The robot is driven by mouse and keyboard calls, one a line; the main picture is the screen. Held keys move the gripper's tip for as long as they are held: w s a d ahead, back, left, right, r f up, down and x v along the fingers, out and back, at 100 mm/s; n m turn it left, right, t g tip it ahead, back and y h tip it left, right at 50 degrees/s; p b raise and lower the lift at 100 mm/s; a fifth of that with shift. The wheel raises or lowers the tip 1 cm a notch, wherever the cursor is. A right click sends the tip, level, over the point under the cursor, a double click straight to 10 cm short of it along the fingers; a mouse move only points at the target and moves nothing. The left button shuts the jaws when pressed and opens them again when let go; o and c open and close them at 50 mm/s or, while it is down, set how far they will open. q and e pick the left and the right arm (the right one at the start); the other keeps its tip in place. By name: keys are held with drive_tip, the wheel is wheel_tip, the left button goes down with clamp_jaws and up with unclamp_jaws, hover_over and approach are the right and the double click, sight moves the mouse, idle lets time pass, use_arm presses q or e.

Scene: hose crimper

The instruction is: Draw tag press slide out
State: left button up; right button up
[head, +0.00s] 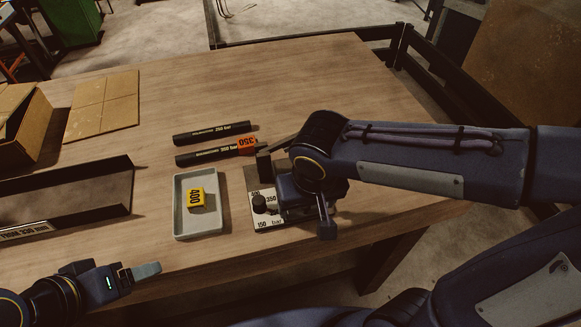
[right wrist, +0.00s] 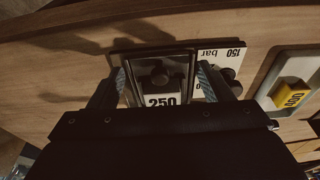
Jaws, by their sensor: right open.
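The tag press (head: 266,216) stands near the table's front edge, with a pressure-scale plate and a black knob. My right gripper (head: 300,200) is over its right part and hides much of it in the head view. In the right wrist view my open right gripper (right wrist: 163,75) has one finger on each side of a dark-framed part of the press (right wrist: 152,58). A white label reading 250 (right wrist: 162,101) shows in that frame, below a dark round part. I cannot tell whether the fingers touch it. My left gripper (head: 140,273) is at the lower left, away from the press.
A long dark bin (head: 70,195) and cardboard (head: 102,105) lie further left.

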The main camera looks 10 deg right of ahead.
wheel_tip(320, 180, up, 9)
drive_tip(key=p, duration=0.7)
idle(0.6)
drive_tip(key=s+d+m+t+y, duration=0.1)
drive_tip(key=s+d+t+y, duration=0.2)
drive_tip(key=s+d, duration=0.5)
drive_tip(key=shift+d+f+m+y, duration=0.4)
drive_tip(key=shift+d, duration=0.2)
